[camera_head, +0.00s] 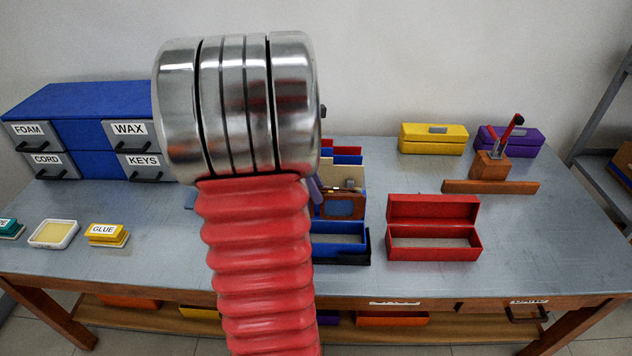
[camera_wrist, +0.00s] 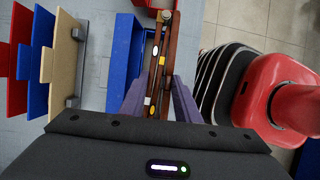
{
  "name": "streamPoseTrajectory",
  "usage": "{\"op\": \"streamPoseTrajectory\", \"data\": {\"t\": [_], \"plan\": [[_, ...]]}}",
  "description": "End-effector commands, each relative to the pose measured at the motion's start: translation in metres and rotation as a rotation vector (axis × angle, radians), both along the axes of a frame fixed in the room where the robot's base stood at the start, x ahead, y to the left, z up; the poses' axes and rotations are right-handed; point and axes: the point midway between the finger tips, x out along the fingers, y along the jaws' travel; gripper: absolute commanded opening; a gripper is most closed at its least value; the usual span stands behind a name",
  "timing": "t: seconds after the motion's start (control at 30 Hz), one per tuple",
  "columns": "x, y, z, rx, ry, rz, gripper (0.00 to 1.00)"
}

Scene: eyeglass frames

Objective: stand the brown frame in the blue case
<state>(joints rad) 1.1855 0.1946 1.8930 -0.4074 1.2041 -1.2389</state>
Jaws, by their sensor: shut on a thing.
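My gripper (camera_wrist: 159,98) is shut on the brown frame (camera_wrist: 168,50), with a purple finger on each side of it in the wrist view. The frame is folded and held edge-on. In the head view the frame (camera_head: 329,211) shows just right of my arm, above or behind the open blue case (camera_head: 338,239); its height over the case is hard to tell. In the wrist view the blue case (camera_wrist: 123,62) lies just left of the frame, partly hidden by it. My arm hides most of my gripper and the case's left part in the head view.
An open red case (camera_head: 434,245) stands right of the blue one. Red, blue and tan upright panels (camera_wrist: 63,65) stand behind the blue case. Blue drawers fill the back left.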

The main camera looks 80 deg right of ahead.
Motion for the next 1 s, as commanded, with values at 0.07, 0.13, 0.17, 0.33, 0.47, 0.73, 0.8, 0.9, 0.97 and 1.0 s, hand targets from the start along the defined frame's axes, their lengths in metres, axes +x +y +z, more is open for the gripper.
{"op": "streamPoseTrajectory", "data": {"t": [0.07,0.13,0.17,0.33,0.47,0.73,0.8,0.9,0.97,1.0], "plan": [[0.000,0.000,0.000,0.000,0.000,0.000,0.00],[0.001,0.000,0.000,-0.001,0.000,-0.001,0.00],[0.001,0.000,0.000,-0.002,0.000,0.000,0.00],[0.000,0.001,0.001,-0.029,-0.005,-0.006,0.00],[0.000,0.001,-0.002,-0.048,-0.008,-0.010,0.00],[-0.001,0.001,-0.013,-0.046,-0.007,-0.010,0.00],[-0.001,0.001,-0.016,-0.047,-0.007,-0.009,0.00],[-0.001,0.001,-0.020,-0.047,-0.007,-0.009,0.00],[-0.001,0.001,-0.023,-0.046,-0.007,-0.010,0.00],[-0.001,0.001,-0.024,-0.046,-0.007,-0.010,0.00]]}}
